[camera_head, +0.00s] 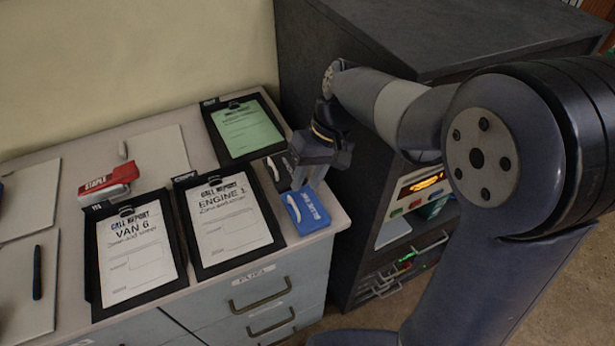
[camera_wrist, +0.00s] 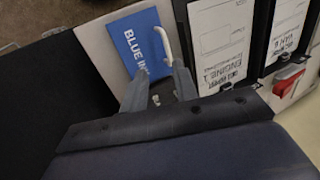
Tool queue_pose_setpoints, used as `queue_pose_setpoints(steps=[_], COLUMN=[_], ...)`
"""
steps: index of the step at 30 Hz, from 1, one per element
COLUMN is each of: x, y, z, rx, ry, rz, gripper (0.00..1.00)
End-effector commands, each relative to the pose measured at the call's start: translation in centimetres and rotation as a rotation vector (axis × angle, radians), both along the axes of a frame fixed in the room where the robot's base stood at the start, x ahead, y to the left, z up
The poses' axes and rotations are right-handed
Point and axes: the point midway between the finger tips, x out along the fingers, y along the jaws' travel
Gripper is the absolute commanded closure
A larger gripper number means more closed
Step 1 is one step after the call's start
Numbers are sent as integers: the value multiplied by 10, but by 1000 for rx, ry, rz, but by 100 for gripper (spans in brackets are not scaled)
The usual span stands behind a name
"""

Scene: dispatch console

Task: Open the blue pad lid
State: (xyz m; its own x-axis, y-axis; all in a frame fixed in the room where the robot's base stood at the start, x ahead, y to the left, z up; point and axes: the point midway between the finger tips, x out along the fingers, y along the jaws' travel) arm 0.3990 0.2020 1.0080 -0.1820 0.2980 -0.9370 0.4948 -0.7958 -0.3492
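The blue pad (camera_head: 314,219) lies at the right front corner of the counter, its lid flat and shut, with white lettering on top. A white curved handle (camera_head: 293,207) stands along its left side. In the wrist view the blue pad (camera_wrist: 130,31) is at the upper middle, with the handle (camera_wrist: 162,42) on its right side. My gripper (camera_head: 308,185) points down just behind the pad. In the wrist view my gripper (camera_wrist: 158,76) has its two fingers apart, with nothing held between them. The fingertips are near the pad's edge and handle; I cannot tell whether they touch.
A dark pad (camera_head: 278,172) sits behind the blue one, partly hidden by my gripper. The Engine 1 clipboard (camera_head: 228,222) lies close on the left, the Van 6 clipboard (camera_head: 137,256) beyond it. A dark cabinet (camera_head: 310,80) stands behind and right.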

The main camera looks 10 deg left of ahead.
Motion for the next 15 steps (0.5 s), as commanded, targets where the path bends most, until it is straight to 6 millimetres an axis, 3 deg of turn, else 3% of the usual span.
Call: queue_pose_setpoints(steps=[15], x=[17], y=[-27], z=[85], rx=[0], ry=[-3], rz=[-2], gripper=[72])
